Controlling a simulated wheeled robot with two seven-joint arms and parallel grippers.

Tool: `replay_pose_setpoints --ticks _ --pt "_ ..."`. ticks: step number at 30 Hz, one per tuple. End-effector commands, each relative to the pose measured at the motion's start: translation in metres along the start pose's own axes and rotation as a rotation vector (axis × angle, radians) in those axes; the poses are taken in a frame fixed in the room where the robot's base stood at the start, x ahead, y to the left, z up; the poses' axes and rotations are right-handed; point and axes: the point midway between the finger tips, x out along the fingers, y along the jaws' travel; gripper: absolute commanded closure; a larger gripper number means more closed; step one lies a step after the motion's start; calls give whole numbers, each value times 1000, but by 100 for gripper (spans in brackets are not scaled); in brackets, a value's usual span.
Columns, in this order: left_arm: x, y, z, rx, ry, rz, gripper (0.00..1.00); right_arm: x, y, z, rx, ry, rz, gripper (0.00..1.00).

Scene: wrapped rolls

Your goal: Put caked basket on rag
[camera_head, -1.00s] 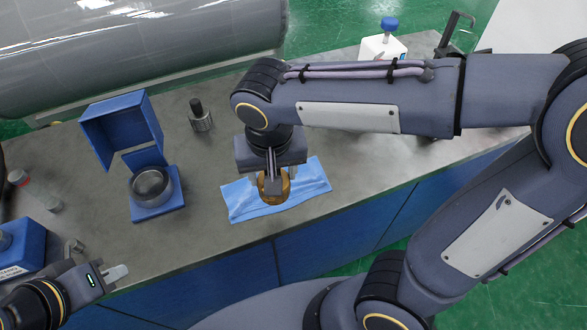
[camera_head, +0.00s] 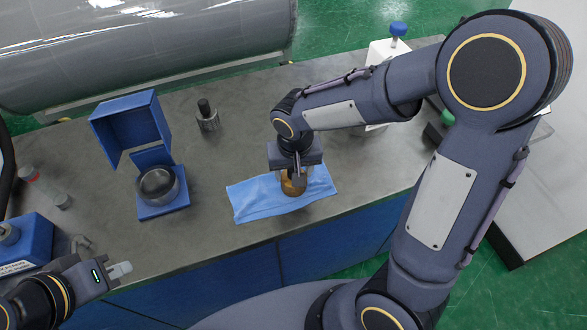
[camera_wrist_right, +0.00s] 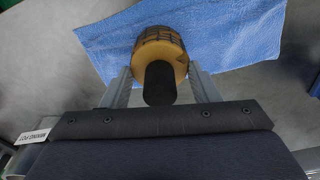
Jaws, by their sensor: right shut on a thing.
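The caked basket (camera_head: 292,186) is a short brown-gold cylinder, over the blue rag (camera_head: 255,199). In the right wrist view the basket (camera_wrist_right: 160,46) shows dark mesh on its side and a black handle towards me. My right gripper (camera_head: 293,174) is above the rag and shut on the basket, with one finger on each side in the wrist view. Whether the basket touches the rag I cannot tell. The rag (camera_wrist_right: 235,35) lies slightly wrinkled near the bench's front edge. My left gripper (camera_head: 121,269) is at the lower left, away from both; its finger gap is not clear.
A blue open box stand (camera_head: 127,128) with a round metal vessel (camera_head: 158,184) stands left of the rag. A small dark-topped metal weight (camera_head: 207,118) is behind. Bare bench lies between.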

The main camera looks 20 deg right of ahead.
Motion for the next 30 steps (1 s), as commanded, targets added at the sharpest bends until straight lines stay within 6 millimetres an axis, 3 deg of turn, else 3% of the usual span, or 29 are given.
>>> replay_pose_setpoints --ticks 10,12,14,17,20,21,25,30 --pt "6 -3 3 0 0 0 100 6 0 1 0 0 0 71" --pt "8 -4 4 0 0 0 100 9 0 2 0 -1 0 81" --pt "9 -4 5 0 0 0 100 11 0 2 0 -2 1 81" --pt "12 -5 6 0 0 0 100 14 1 3 0 -5 3 91" --pt "11 -5 5 0 0 0 100 14 1 4 0 -7 4 91" --pt "11 -5 5 0 0 0 100 14 2 4 1 -8 5 40" --pt "11 -5 5 0 0 0 100 13 1 3 1 -6 4 23" --pt "10 -5 5 0 0 0 100 12 0 2 0 -3 2 23"
